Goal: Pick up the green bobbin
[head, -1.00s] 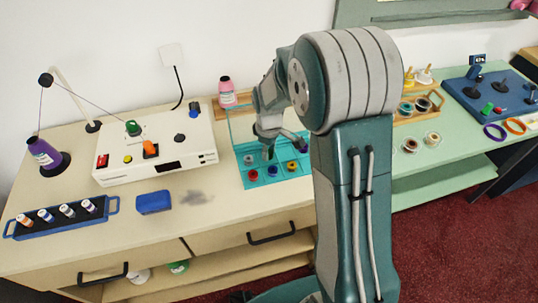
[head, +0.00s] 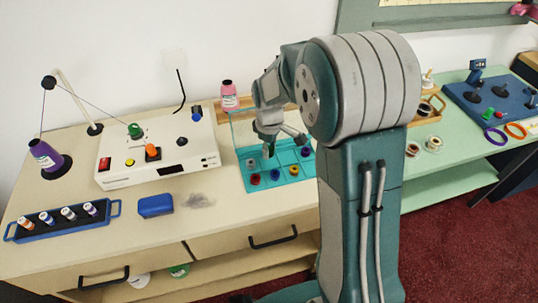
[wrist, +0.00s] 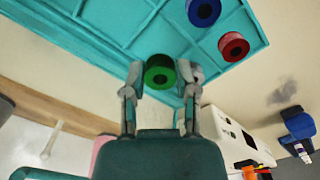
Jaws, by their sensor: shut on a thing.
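The green bobbin (wrist: 160,72) is a short ring with a dark centre hole, between my gripper's two fingertips in the wrist view. My gripper (wrist: 163,76) is shut on it, one finger at each side. In the head view my gripper (head: 269,149) is over the back part of the teal compartment tray (head: 284,183). The bobbin is mostly hidden by the fingers there. I cannot tell whether it is clear of the tray floor.
Other bobbins sit in the tray: red (head: 255,179), purple (head: 275,174), yellow (head: 294,170) and blue (head: 305,152). A pink bottle (head: 229,97) stands behind the tray. A white winder machine (head: 158,148) is at left, with a blue block (head: 155,206) before it.

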